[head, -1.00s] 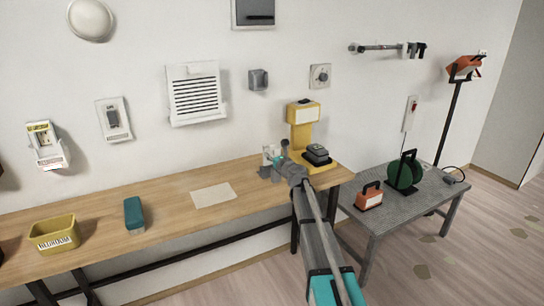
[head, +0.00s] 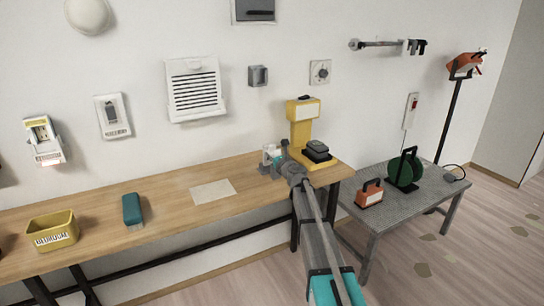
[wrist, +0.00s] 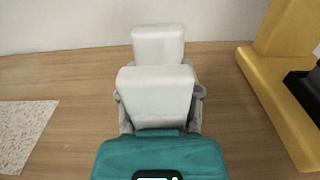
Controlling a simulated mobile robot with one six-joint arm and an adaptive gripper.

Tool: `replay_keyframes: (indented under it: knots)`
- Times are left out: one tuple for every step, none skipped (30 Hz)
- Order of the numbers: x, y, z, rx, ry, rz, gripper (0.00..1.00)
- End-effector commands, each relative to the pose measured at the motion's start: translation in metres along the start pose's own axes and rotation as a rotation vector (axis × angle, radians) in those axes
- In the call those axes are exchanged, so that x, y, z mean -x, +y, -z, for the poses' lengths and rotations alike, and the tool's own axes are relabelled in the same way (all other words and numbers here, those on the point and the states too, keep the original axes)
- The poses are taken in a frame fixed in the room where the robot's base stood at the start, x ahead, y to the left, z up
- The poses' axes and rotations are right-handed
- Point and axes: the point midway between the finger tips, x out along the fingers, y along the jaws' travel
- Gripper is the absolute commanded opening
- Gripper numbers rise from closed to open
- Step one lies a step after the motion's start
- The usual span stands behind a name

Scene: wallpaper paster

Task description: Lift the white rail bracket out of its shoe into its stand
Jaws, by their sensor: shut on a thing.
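My gripper (head: 273,159) is over the right part of the wooden bench, left of the yellow post. It is shut on a white blocky piece, which I take to be the white rail bracket (wrist: 157,92). In the wrist view this has a wide near block and a smaller block behind it, with grey fingers at both sides. In the head view only a little of the bracket (head: 268,151) shows past the gripper. I cannot tell whether its lower end touches the bench. I cannot make out the shoe or the stand.
The yellow post (head: 301,128) with a dark block on its base stands close right of my gripper. A pale sheet (head: 213,190), teal box (head: 132,211) and yellow bin (head: 53,231) lie leftward on the bench (head: 170,198). A grey table (head: 385,215) stands right.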

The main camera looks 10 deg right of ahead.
Motion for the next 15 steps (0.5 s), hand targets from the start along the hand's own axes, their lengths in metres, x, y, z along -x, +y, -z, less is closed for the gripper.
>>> replay_keyframes:
  knots:
    - [0.0, 0.0001, 0.0018, 0.0, 0.0, 0.0, 0.0]
    - [0.0, 0.0001, 0.0024, 0.0, 0.0, 0.0, 0.0]
    - [-0.0001, 0.0, 0.0031, 0.0, 0.0, 0.0, 0.0]
    - [-0.0001, 0.0001, 0.0036, 0.0, 0.0, 0.0, 0.0]
    - [-0.0001, 0.0001, 0.0041, 0.0, 0.0, 0.0, 0.0]
    - [-0.0001, 0.0001, 0.0048, 0.0, 0.0, 0.0, 0.0]
    - [-0.0001, 0.0001, 0.0053, 0.0, 0.0, 0.0, 0.0]
    - [-0.0001, 0.0001, 0.0059, 0.0, 0.0, 0.0, 0.0]
    - [-0.0001, 0.0001, 0.0066, 0.0, 0.0, 0.0, 0.0]
    - [-0.0001, 0.0002, 0.0071, 0.0, 0.0, 0.0, 0.0]
    - [-0.0002, 0.0007, 0.0076, 0.0, 0.0, -0.001, 0.0]
    - [-0.0004, 0.0014, 0.0083, 0.0, 0.0, -0.001, 0.0]
    - [-0.0005, 0.0015, 0.0088, 0.0, 0.0, -0.001, 0.0]
    - [-0.0005, 0.0016, 0.0094, 0.0, 0.0, -0.001, 0.0]
    - [-0.0005, 0.0016, 0.0101, 0.0, 0.0, -0.001, 0.0]
